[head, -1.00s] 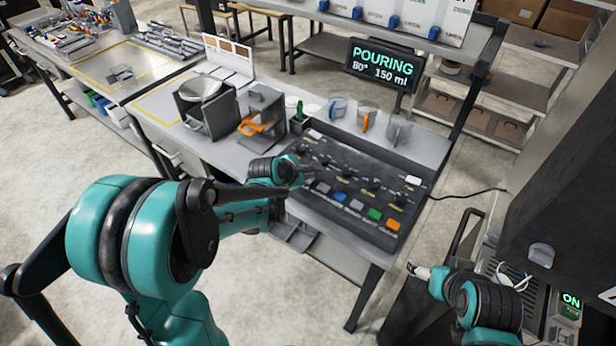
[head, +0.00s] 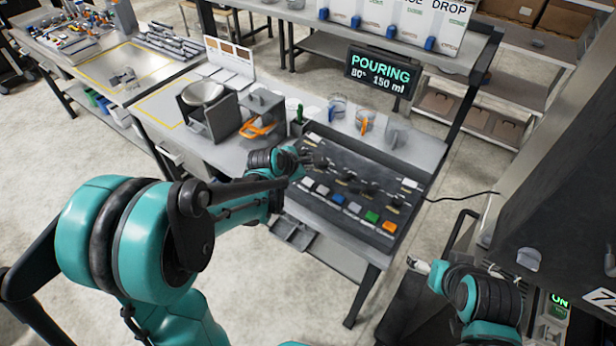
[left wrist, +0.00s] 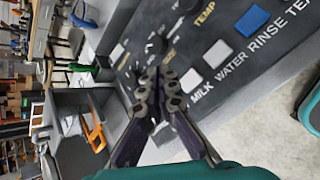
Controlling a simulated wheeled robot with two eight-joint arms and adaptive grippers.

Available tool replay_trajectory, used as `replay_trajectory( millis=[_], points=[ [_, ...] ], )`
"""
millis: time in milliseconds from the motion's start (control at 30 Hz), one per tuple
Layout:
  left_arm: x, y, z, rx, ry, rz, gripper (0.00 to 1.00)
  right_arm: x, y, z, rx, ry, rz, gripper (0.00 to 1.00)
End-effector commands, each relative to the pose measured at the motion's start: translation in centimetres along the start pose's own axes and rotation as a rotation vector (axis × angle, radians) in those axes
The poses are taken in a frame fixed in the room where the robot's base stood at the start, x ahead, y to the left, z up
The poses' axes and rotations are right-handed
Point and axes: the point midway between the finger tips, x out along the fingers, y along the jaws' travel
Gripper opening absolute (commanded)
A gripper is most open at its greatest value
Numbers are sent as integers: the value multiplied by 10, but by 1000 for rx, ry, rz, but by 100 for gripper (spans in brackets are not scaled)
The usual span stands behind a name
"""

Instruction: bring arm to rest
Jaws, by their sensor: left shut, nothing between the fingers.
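My left gripper (head: 318,162) is shut and empty, above the left end of the dark control panel (head: 345,222) on the workbench. In the left wrist view, its fingertips (left wrist: 158,78) meet over the panel, near its small knobs and white buttons. I cannot tell whether the tips touch the panel. My right gripper (head: 418,268) is at the lower right, apart from the bench, beside the dark machine. It is small and partly hidden by its own wrist, so its jaws are unclear.
A large dark machine (head: 555,190) fills the right side. Pale floor (head: 285,290) is open in front of the bench.

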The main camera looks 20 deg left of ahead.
Motion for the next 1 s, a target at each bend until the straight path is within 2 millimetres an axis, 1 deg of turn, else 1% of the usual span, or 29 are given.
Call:
replay_trajectory(
  millis=[33,100,567,667,767,867,900,967,1000],
  points=[
    [-5,3,4,0,0,0,0,-5,0,-4,0,0,0,79],
    [-6,4,4,0,0,0,0,-6,0,-4,0,0,0,79],
    [-5,4,4,1,0,0,0,-4,0,-3,0,0,0,79],
    [-10,1,4,37,3,-2,0,-3,0,-2,0,0,0,79],
    [-24,-8,4,176,17,-8,0,1,0,1,0,0,0,79],
    [-50,-25,2,429,40,-26,0,7,0,5,0,0,0,79],
    [-62,-34,0,552,51,-37,0,10,0,7,0,0,0,79],
    [-80,-47,-5,743,66,-54,0,14,0,10,0,0,0,79],
    [-92,-57,-8,871,75,-67,0,17,0,12,0,0,0,79]
  ],
)
